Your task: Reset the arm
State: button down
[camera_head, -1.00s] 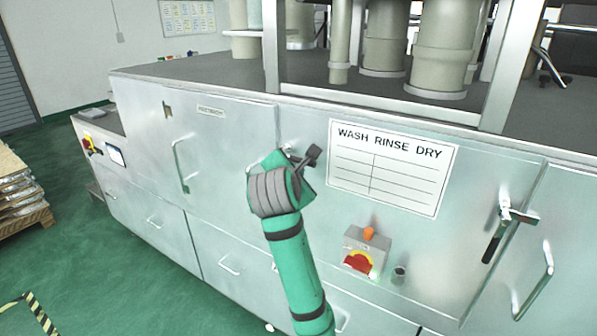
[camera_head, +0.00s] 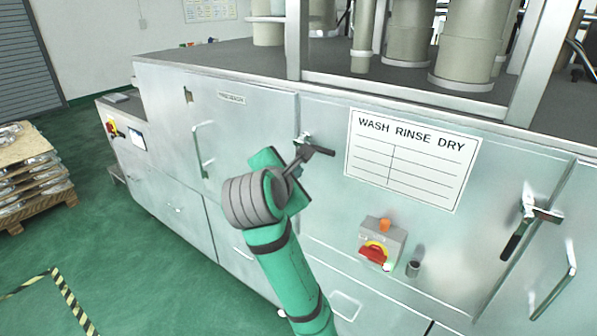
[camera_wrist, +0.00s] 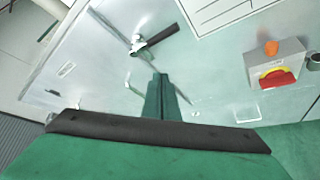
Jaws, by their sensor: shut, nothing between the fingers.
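My green arm (camera_head: 285,270) reaches up in front of the metal washing machine (camera_head: 225,135), with its grey ringed wrist (camera_head: 250,198) bent over. In the wrist view my gripper (camera_wrist: 161,84) shows as two green fingers close together, shut and empty. In the head view the wrist largely hides the fingers. The fingers point toward a door latch with a black handle (camera_wrist: 162,35). In the wrist view there is a gap in the picture between the fingertips and the handle; the true distance is hard to tell.
A control box with a red switch (camera_head: 374,253) and an orange button juts from the machine front. A second latch (camera_head: 520,232) and a pull handle (camera_head: 555,290) are at the right. A loaded pallet (camera_head: 35,200) stands at the left. Green floor (camera_head: 130,260) is clear between.

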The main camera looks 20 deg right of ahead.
jog(key=s+a+f+m+t+y, duration=0.15)
jog(key=a+f, duration=0.25)
jog(key=f, duration=0.5)
jog(key=s+a+f+m+y, duration=0.2)
jog(key=a+f+m, duration=0.15)
jog(key=f, duration=0.65)
jog(key=s+a+f+m+t+y, duration=0.15)
jog(key=a+f, duration=0.25)
jog(key=f, duration=0.5)
jog(key=s+a+f+m, duration=0.5)
jog(key=s+f+m, duration=0.1)
jog(key=s+f, duration=0.6)
jog(key=s+r+m+y, duration=0.1)
jog(key=s+m, duration=0.7)
jog(key=s, duration=2.2)
jog(key=shift+r+t+y, duration=0.3)
jog(key=shift+r+t, duration=0.1)
jog(key=shift+r, duration=0.3)
jog(key=shift+w, duration=0.15)
